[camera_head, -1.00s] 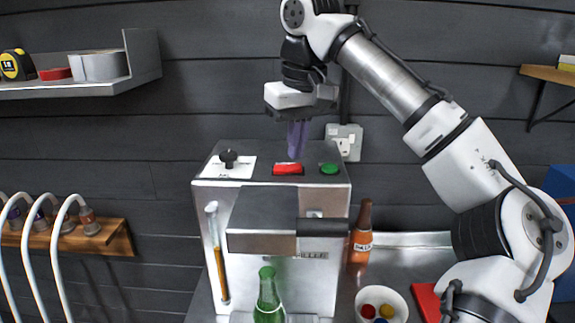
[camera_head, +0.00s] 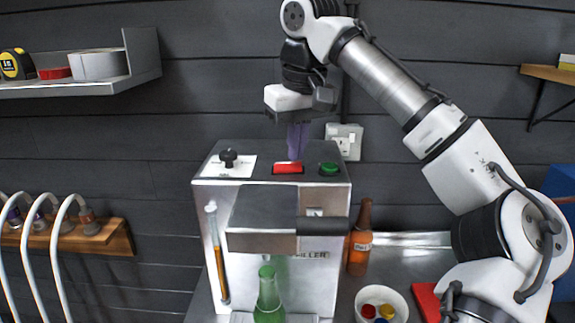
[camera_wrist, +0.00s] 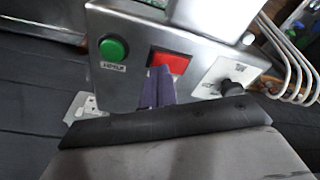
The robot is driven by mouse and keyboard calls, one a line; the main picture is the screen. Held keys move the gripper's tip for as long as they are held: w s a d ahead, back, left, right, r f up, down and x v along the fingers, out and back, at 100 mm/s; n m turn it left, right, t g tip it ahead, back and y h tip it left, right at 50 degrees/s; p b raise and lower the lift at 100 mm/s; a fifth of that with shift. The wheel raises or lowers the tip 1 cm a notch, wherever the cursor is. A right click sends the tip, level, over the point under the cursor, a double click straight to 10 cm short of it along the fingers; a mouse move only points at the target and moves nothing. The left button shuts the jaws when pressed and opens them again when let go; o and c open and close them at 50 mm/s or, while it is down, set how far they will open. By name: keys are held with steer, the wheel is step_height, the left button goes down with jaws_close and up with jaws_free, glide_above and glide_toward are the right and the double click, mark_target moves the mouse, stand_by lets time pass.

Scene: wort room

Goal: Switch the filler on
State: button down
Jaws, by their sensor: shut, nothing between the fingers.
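The filler (camera_head: 322,275) is a steel box machine with a sloped top panel. The panel carries a red rocker switch (camera_head: 288,168) in a dark frame, a green button (camera_head: 329,169) to its right and a black knob (camera_head: 229,158) on a white plate to its left. My gripper (camera_head: 294,157) points down with its purple fingers together and empty, tips at the red switch's back edge; whether they touch it is unclear. In the wrist view the fingers (camera_wrist: 160,72) cover part of the red switch (camera_wrist: 169,63), beside the green button (camera_wrist: 113,48) and black knob (camera_wrist: 232,88).
A brown bottle (camera_head: 360,240) and a white bowl (camera_head: 382,303) of coloured caps are to the right. A wall socket (camera_head: 345,140) is behind. Space above the panel is clear.

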mark_target(297, 165)
steer(key=shift+f, duration=0.6)
step_height(297, 165, up, 3)
steer(key=shift+f+p, duration=0.15)
steer(key=shift+p, duration=0.8)
steer(key=shift+r, duration=2.15)
